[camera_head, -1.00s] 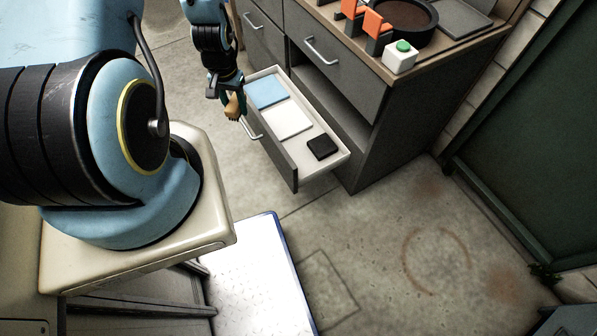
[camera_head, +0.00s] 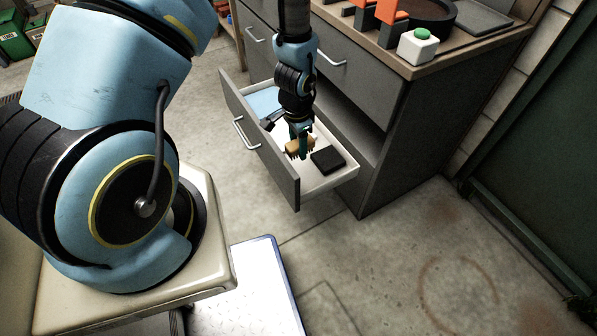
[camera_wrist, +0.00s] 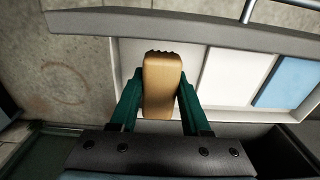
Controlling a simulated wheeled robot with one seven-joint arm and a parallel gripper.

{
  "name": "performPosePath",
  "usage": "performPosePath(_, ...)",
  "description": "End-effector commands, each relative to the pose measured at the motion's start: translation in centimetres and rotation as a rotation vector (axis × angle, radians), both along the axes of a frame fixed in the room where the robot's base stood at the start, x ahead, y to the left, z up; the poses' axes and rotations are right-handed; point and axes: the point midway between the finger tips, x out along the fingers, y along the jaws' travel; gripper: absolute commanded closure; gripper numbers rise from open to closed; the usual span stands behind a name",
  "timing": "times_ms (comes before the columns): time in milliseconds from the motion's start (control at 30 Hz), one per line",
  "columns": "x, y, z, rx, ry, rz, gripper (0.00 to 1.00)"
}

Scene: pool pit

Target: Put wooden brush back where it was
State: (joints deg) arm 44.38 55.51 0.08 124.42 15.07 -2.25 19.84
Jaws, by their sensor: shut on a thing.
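The wooden brush (camera_head: 297,147) is tan with dark bristles along one end. My gripper (camera_head: 300,138) is shut on it and holds it over the open drawer (camera_head: 272,165). In the wrist view the brush (camera_wrist: 162,85) sits between the two green fingers of my gripper (camera_wrist: 160,100), with its bristle edge toward the top. The drawer holds a blue panel (camera_head: 264,101), a white panel partly hidden behind my arm, and a black square block (camera_head: 327,160). The white panel (camera_wrist: 227,77) and blue panel (camera_wrist: 287,82) show clearly in the wrist view. I cannot tell the brush's exact height above the drawer floor.
The grey drawer front with its metal handle (camera_head: 246,133) stands at the near left of the drawer. The cabinet's worktop (camera_head: 430,68) above carries a box with a green button (camera_head: 417,46), orange-topped parts and a dark round pan. The concrete floor (camera_head: 400,250) at right is clear.

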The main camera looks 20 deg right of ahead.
Motion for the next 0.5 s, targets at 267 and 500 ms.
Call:
performPosePath(267,0.0,0.0,-5.8,0.001,0.000,0.001,1.00)
performPosePath(500,0.0,0.0,-7.9,0.001,0.000,0.001,1.00)
